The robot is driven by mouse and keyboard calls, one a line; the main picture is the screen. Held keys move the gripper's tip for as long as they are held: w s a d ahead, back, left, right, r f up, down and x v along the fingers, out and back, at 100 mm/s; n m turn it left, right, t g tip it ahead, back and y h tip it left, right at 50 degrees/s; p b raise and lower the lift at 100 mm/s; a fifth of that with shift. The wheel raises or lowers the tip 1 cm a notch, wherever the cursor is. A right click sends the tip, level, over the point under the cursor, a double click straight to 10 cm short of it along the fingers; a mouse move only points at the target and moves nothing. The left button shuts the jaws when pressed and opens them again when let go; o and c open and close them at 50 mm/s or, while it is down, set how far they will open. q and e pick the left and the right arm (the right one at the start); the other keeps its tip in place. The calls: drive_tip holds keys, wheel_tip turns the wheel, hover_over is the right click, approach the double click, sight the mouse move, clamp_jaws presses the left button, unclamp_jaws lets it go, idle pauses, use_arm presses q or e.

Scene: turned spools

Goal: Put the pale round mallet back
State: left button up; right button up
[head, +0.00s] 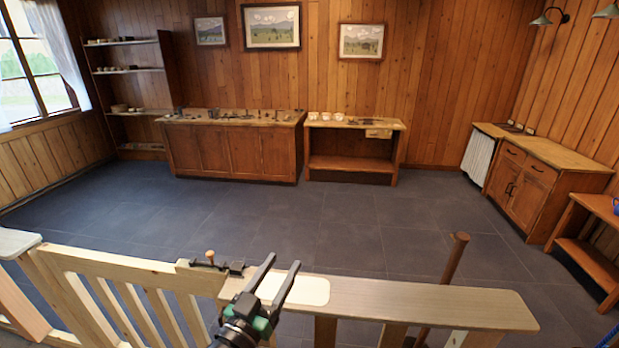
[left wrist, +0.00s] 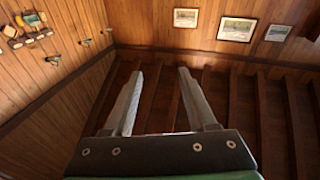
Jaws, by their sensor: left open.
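I cannot make out the pale round mallet for certain in either view. My left gripper (head: 283,261) is in the head view, above the pale plank top of the railing in front of me. Its two fingers are apart with nothing between them. The left wrist view also shows the left gripper (left wrist: 160,70) open and empty, facing dark brown boards and a wood wall. A small tan knob (head: 210,256) stands beside a dark metal fitting (head: 236,267) on the railing, left of the gripper; what it belongs to is unclear. My right gripper is not in view.
A cream pad (head: 305,291) lies on the plank top (head: 430,303). A brown post (head: 452,265) rises behind it. Across an open grey floor (head: 330,225) stand a cabinet (head: 230,150) and a bench (head: 350,163) with small items on top. More cabinets (head: 540,180) line the right wall.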

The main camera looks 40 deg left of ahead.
use_arm(q)
drive_tip(key=s+d+r+m+t+h, duration=0.1)
drive_tip(key=d+r, duration=0.4)
drive_tip(key=r, duration=0.6)
drive_tip(key=s+d+r+m+t+h, duration=0.2)
drive_tip(key=s+d+r+t+h, duration=0.2)
drive_tip(key=r, duration=0.7)
drive_tip(key=s+d+r+m+t+h, duration=0.2)
drive_tip(key=d+r, duration=0.4)
drive_tip(key=r, duration=0.5)
drive_tip(key=shift+s+d+r+t+h, duration=0.25)
drive_tip(key=shift+s+r+t+h, duration=0.2)
drive_tip(key=shift+t+h, duration=0.35)
wheel_tip(320, 180, up, 27)
drive_tip(key=p, duration=2.7)
drive_tip(key=shift+r, duration=0.1)
